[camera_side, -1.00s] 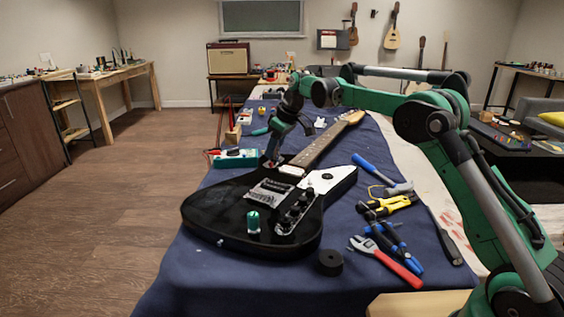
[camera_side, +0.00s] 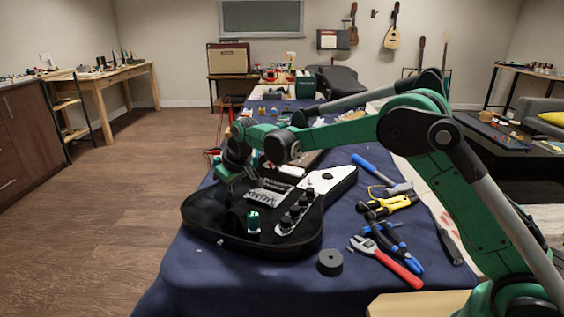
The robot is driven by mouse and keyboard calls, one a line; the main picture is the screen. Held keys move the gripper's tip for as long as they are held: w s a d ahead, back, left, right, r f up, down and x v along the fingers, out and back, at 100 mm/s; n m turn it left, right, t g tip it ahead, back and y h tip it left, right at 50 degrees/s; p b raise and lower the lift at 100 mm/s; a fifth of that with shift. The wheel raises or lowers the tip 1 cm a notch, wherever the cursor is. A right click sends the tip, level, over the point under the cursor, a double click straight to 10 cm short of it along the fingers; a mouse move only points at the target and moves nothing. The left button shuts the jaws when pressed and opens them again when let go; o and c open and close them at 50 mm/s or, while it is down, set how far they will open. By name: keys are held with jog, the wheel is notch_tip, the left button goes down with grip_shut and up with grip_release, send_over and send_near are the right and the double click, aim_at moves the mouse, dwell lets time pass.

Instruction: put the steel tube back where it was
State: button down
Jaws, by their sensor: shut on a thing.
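My gripper (camera_side: 238,174) is low over the upper left part of the black electric guitar (camera_side: 225,232), pointing down. It is small and dark in this view and partly merges with the guitar behind it. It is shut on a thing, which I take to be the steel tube. The tube's outline is not clear against the dark body, and I cannot tell whether it touches the guitar.
A small teal-and-white cylinder (camera_side: 253,222) stands on the guitar body. A black round puck (camera_side: 330,262) sits in front. The front of the cloth is clear.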

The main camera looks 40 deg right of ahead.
jog(key=shift+f, duration=0.6)
jog(key=c, duration=0.6)
grip_release()
jog(key=shift+f, duration=0.1)
jog(key=shift+o, duration=0.2)
jog(key=a+v, duration=0.1)
jog(key=v, duration=1.1)
jog(key=s+d+f+m+t, duration=0.1)
jog(key=s, duration=0.8)
jog(key=s+d+f+m+t, duration=0.1)
jog(key=s+f, duration=0.1)
jog(key=s, duration=0.8)
jog(key=shift+s+t+h, duration=0.2)
jog(key=shift+t+h, duration=0.1)
jog(key=shift+h, duration=0.1)
